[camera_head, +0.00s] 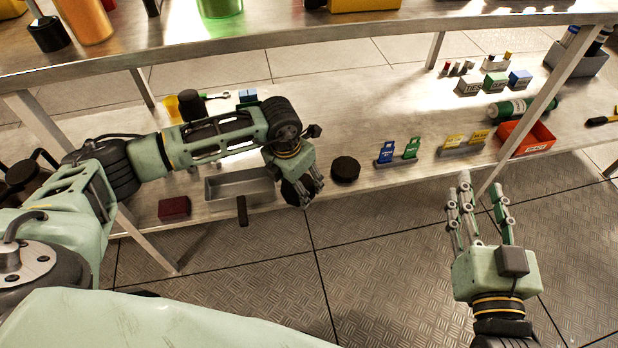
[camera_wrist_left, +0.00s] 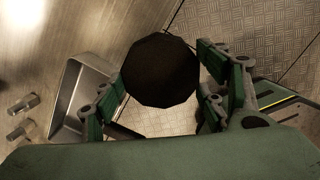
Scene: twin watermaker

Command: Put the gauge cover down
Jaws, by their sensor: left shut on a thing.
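The gauge cover (camera_wrist_left: 160,70) is a dark, many-sided disc between the fingers of my left gripper in the left wrist view. In the head view my left gripper (camera_head: 308,190) is over the front edge of the lower shelf, shut on this dark round piece (camera_head: 293,191), which is partly hidden by the fingers. Its underside is hidden, so I cannot tell whether it touches the shelf. My right gripper (camera_head: 480,195) is open and empty, in front of the shelf at the right.
A black round piece (camera_head: 345,169) lies on the lower shelf (camera_head: 370,125) just right of my left gripper. A metal tray (camera_head: 215,189) and a dark red box (camera_head: 173,208) are to the left. Blue and green tags (camera_head: 398,151) and a red bin (camera_head: 527,139) are to the right.

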